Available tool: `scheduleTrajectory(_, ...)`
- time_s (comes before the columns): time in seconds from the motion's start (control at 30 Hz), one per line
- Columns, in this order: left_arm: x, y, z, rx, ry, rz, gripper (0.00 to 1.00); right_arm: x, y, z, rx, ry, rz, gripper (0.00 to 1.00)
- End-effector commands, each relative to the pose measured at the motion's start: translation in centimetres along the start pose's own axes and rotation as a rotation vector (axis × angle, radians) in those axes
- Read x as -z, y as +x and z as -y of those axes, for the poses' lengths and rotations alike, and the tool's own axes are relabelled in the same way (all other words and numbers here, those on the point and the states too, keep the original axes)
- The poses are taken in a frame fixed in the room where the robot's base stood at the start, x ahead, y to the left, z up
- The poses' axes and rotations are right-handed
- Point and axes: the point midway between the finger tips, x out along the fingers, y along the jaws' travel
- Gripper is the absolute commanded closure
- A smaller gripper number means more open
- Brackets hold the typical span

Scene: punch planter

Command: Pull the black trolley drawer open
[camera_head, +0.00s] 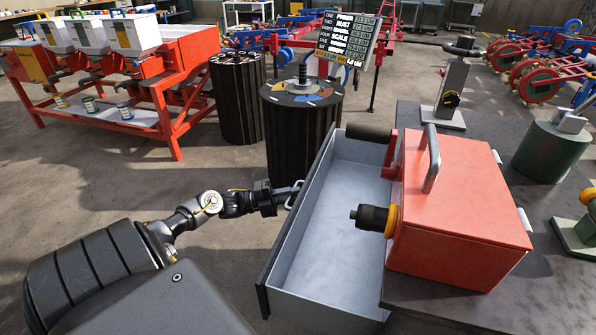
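The trolley drawer (330,215) is pulled out to the left from under the black trolley top (470,300). Its pale grey inside is bare where it shows. Its dark front panel (285,245) faces left, with a light metal handle (291,203) near the far end. My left gripper (287,193) is at this handle, with its fingertips touching or very close to it. The fingers are too small and overlapped to tell whether they are closed around it. My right gripper is not in view.
A red machine (460,210) with a black knob stands on the trolley top and overhangs the drawer. A black ribbed drum (300,130) stands just beyond the drawer's far end. A red bench (150,90) is at the back left.

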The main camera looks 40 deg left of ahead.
Motion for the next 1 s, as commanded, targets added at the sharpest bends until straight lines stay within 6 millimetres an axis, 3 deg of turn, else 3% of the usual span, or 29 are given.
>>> scheduleTrajectory(0.27, -0.1, -0.1, -0.1, -0.002, -0.001, 0.003, 1.00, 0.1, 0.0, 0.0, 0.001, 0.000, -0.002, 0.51)
scheduleTrajectory(0.3, -0.1, -0.1, -0.1, -0.002, -0.001, 0.003, 0.86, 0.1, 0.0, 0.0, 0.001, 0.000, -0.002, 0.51)
scheduleTrajectory(0.47, -0.1, -0.1, -0.1, -0.001, -0.001, 0.003, 0.66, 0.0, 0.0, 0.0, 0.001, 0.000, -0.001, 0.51)
scheduleTrajectory(0.77, 0.0, -0.2, -0.1, -0.002, 0.000, 0.002, 0.66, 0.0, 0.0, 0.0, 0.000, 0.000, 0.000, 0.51)
scheduleTrajectory(1.0, -0.1, -3.7, -0.2, -0.006, -0.002, 0.004, 0.66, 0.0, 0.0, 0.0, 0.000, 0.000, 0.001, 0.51)
